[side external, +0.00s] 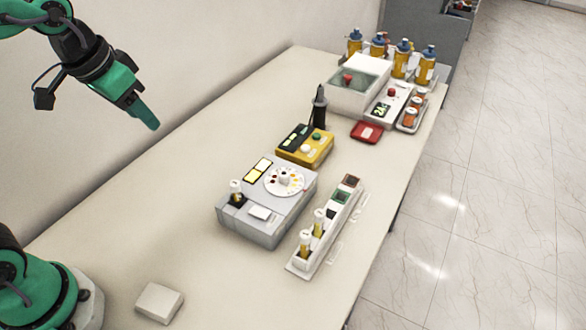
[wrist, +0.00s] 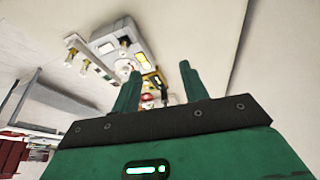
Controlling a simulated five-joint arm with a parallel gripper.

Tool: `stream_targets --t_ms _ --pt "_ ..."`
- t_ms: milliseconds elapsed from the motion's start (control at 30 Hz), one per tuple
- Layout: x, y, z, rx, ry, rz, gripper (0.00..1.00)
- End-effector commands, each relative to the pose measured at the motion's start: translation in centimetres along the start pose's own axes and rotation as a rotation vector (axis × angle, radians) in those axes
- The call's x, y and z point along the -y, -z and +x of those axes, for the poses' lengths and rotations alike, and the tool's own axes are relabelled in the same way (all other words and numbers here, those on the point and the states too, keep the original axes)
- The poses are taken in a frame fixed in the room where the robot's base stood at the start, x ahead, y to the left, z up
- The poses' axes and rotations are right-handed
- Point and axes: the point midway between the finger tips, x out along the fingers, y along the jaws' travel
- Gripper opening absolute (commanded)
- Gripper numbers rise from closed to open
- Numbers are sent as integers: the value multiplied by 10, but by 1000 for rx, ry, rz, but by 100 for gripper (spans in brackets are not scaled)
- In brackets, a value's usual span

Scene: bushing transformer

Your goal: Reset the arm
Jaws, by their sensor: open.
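My gripper (side external: 150,120) is green and hangs in the air at the upper left of the side view, above the back left of the table and apart from everything on it. In the wrist view my gripper (wrist: 160,78) shows two green fingers spread apart, with nothing held between them. My arm is raised, with its base at the lower left of the side view.
The table (side external: 150,220) holds a grey device with a dial (side external: 262,225), a yellow box (side external: 305,155), a white rack with vials (side external: 325,240), a white box (side external: 355,95), several yellow bottles (side external: 400,65) and a small white block (side external: 159,302). The table's left part is mostly clear.

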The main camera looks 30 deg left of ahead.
Motion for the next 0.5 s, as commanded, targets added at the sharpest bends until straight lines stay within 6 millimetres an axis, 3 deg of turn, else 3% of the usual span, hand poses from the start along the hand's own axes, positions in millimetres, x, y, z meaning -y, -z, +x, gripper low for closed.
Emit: stream_targets --t_ms 300,500 --pt "18 -56 -9 -90 32 -82 44" --pt "23 -75 -8 -123 44 -111 44"
